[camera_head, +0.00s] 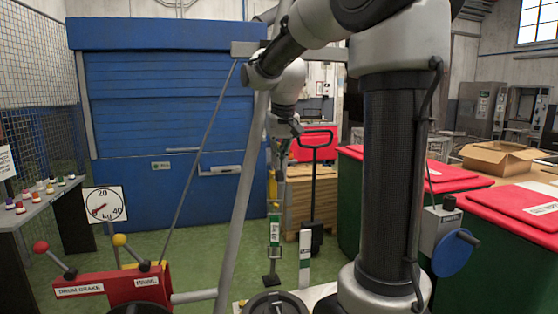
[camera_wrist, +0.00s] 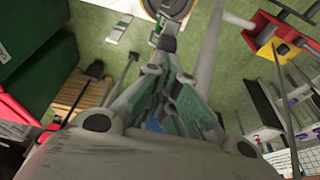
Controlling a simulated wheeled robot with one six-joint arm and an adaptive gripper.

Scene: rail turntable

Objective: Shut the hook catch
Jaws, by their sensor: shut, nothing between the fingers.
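My gripper (camera_head: 279,168) points down in the head view, at the end of my arm left of the middle. In the wrist view its fingers (camera_wrist: 167,76) are together with nothing between them. Just below it in the head view is an upright post (camera_head: 274,235) with a green-and-white label and a dark foot. Whether the fingertips touch the post cannot be told. A dark end piece (camera_wrist: 168,43) shows just beyond the fingertips in the wrist view. I cannot clearly make out the hook catch; it may be part of this post.
A round dark disc (camera_head: 275,303) lies at the bottom. A short white post (camera_head: 305,260) stands right of the labelled post. A red lever box (camera_head: 115,288) is at lower left. A grey slanted pole (camera_head: 240,205) passes close left of my gripper. Green floor lies behind.

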